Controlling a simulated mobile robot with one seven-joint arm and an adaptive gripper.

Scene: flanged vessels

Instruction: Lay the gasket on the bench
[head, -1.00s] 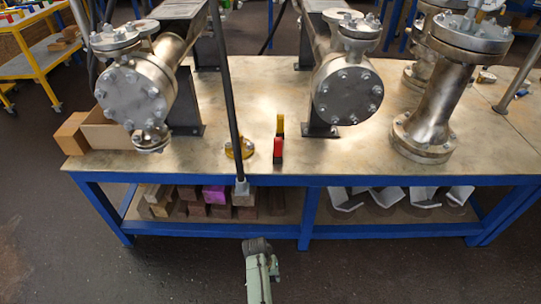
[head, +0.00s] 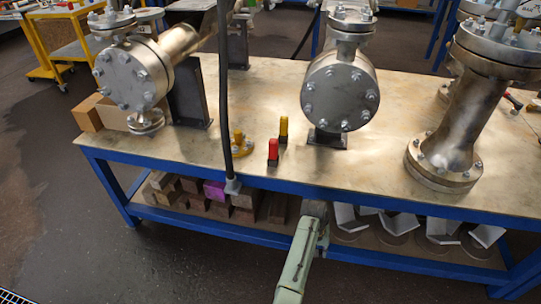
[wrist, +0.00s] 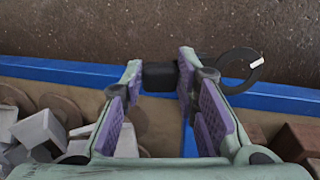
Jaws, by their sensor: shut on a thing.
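The gasket (wrist: 229,84) is a thin dark ring with a white mark, seen just beyond the right fingertip in the wrist view. My gripper (wrist: 161,76) is shut on a black block-like part between its fingertips. The join between block and ring is hidden behind the right finger. In the head view, my gripper (head: 315,209) is at the bench's front edge, in front of the lower shelf; the ring cannot be made out there. The bench (head: 375,155) has a pale top and a blue frame.
Flanged vessels stand at left (head: 130,75), centre (head: 340,90) and right (head: 455,130). A red item (head: 273,152), a yellow-and-black item (head: 283,130) and a yellow flanged part (head: 239,145) stand near a dark pole (head: 224,100). The front bench top between centre and right vessels is clear.

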